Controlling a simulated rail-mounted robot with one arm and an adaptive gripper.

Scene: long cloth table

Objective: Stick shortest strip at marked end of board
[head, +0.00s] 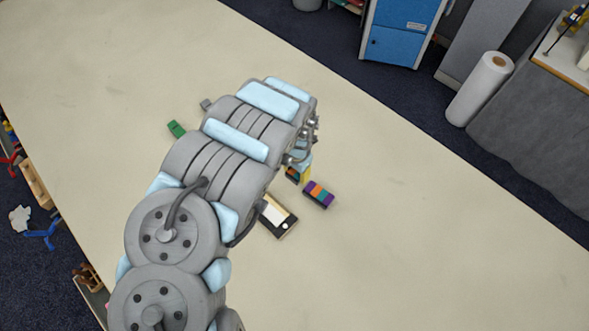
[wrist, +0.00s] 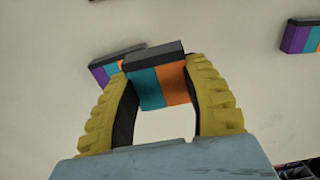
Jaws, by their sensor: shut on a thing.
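My gripper (wrist: 160,78) has yellow ribbed fingers and is shut on a short strip (wrist: 145,88) with a teal and an orange block and a dark edge. In the head view my gripper (head: 304,172) is mostly behind my arm, and the held strip (head: 292,174) shows only in part. A longer strip (head: 319,194) with purple, orange and teal blocks lies on the table just right of it.
In the wrist view one strip (wrist: 103,72) lies partly behind the held one and another (wrist: 300,37) at the right edge. A green block (head: 176,129) and a small grey piece (head: 206,104) lie left of my arm. The table (head: 430,220) is clear at right.

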